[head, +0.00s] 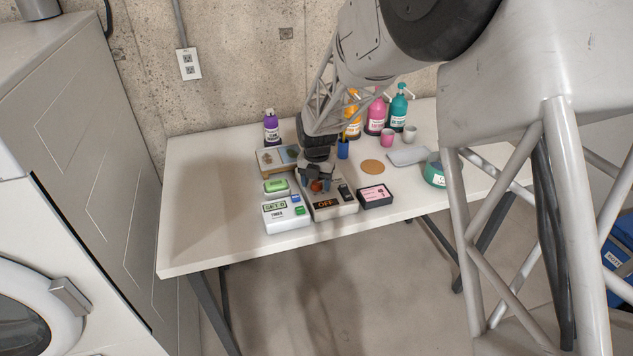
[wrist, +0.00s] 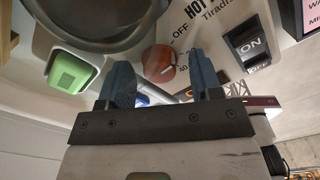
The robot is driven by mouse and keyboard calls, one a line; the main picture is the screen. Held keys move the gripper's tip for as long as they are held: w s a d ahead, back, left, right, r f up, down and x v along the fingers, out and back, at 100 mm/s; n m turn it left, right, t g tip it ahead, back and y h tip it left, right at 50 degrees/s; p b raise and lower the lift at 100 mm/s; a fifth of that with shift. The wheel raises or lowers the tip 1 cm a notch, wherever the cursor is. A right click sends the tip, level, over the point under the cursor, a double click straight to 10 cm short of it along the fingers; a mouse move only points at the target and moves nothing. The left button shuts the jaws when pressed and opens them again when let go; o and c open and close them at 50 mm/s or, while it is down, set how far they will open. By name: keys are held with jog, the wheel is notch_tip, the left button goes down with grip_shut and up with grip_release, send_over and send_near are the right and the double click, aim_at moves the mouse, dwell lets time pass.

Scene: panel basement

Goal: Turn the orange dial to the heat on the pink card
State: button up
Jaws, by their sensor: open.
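The orange dial (head: 316,186) sits on the front of a pale hot plate unit (head: 335,208). The unit's dark display reads "OFF" in orange. In the wrist view the dial (wrist: 158,63) shows between and just beyond my gripper's two blue fingertips (wrist: 157,72), beside printed marks including "OFF" and "30". Where its pointer aims is unclear. My gripper (head: 315,175) is open above the dial, with a fingertip on either side; contact cannot be told. The pink card (head: 373,194) lies in a black frame right of the unit; its text is too small to read.
A white timer (head: 287,213) and a green-topped box (head: 276,187) stand close on the left.

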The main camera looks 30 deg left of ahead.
jog(key=shift+c, duration=0.4)
jog(key=c, duration=0.8)
jog(key=shift+c, duration=0.2)
jog(key=shift+m, duration=0.3)
jog(key=shift+f+m, duration=0.1)
jog(key=shift+m, duration=2.5)
jog(key=o, duration=0.9)
